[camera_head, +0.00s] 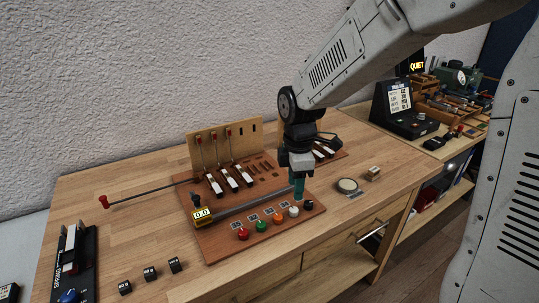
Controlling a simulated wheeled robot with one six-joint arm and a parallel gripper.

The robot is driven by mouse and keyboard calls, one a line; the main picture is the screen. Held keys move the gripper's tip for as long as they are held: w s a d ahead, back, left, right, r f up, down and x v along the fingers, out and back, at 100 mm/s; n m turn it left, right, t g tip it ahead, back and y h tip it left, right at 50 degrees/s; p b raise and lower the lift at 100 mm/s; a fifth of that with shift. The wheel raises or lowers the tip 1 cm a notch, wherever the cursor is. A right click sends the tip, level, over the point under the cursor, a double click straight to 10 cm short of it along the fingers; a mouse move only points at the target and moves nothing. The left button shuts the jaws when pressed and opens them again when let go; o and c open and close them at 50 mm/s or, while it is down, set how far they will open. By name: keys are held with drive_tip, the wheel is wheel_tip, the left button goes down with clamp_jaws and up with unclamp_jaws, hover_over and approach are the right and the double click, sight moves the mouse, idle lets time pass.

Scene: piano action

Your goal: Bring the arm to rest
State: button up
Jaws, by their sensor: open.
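My gripper (299,172) points down over the right part of the piano action board (222,245) on the wooden table. Its jaws are open. A teal upright piece (299,186) shows directly below the jaws; whether it is part of my gripper or a separate thing, I cannot tell. The board carries white keys with red-tipped upright rods (215,150) at its back. A row of coloured knobs lies along its front, among them a red knob (243,233) and a green knob (261,226). My arm hides part of the board's right side.
A red-knobbed rod (104,202) sticks out left. Small black blocks (149,273) lie at the front left. A round dish (347,186) and a small block (373,173) lie right. A dark console (405,108) stands behind.

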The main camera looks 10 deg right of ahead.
drive_tip(key=shift+s+m, duration=0.15)
drive_tip(key=shift+m, duration=0.25)
drive_tip(key=s+d+r+m, duration=0.2)
drive_tip(key=s+m, duration=0.3)
drive_tip(key=s, duration=0.3)
drive_tip(key=s+d+r+m+t, duration=0.1)
drive_tip(key=s+d+r+m, duration=0.1)
drive_tip(key=s+r+m, duration=0.3)
drive_tip(key=s+d+r+m, duration=0.2)
drive_tip(key=s+r+m, duration=0.2)
drive_tip(key=s, duration=0.7)
drive_tip(key=shift+d+r+m, duration=0.2)
drive_tip(key=shift+d+m, duration=0.05)
drive_tip(key=shift+m, duration=0.75)
